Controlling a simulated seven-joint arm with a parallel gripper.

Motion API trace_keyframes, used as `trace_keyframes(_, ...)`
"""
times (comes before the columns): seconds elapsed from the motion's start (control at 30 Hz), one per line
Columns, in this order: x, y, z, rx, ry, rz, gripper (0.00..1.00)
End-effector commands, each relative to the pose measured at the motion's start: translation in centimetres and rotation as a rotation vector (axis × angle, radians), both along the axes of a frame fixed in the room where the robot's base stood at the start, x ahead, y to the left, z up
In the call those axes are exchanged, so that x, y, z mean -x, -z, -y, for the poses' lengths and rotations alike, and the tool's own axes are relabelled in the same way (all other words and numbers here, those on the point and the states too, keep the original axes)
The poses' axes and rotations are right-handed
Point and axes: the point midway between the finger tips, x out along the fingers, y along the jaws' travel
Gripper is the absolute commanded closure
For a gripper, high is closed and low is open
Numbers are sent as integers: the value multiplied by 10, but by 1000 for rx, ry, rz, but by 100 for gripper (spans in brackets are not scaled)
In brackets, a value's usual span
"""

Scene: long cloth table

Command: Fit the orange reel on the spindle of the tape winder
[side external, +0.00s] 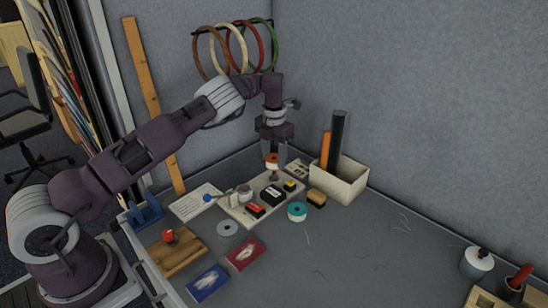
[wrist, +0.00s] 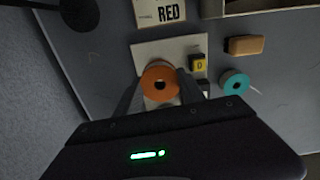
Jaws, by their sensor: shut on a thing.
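The orange reel (side external: 272,158) is between the fingers of my gripper (side external: 273,156), which is shut on it. In the wrist view the reel (wrist: 148,85) faces the camera with its dark centre hole showing. The tape winder appears to be the pale board (side external: 236,216), with a blue-knobbed crank (side external: 208,198) at its left end. The reel is over the board's far right part. A small grey post-like shape (side external: 273,176) shows just under the reel; I cannot tell whether it is the spindle or whether the reel touches it.
A teal reel (side external: 297,212) and a grey reel (side external: 228,229) lie near the board. Red, black and yellow blocks sit on it.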

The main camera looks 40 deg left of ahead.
Motion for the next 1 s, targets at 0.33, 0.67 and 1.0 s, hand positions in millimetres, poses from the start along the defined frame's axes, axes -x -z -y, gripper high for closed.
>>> trace_keyframes(0.33, 0, 7, 0, 1, 0, -1, 93)
trace_keyframes(0.67, 0, 15, 0, 0, 0, 0, 93)
trace_keyframes(1.0, 0, 23, 0, 0, 0, -1, 93)
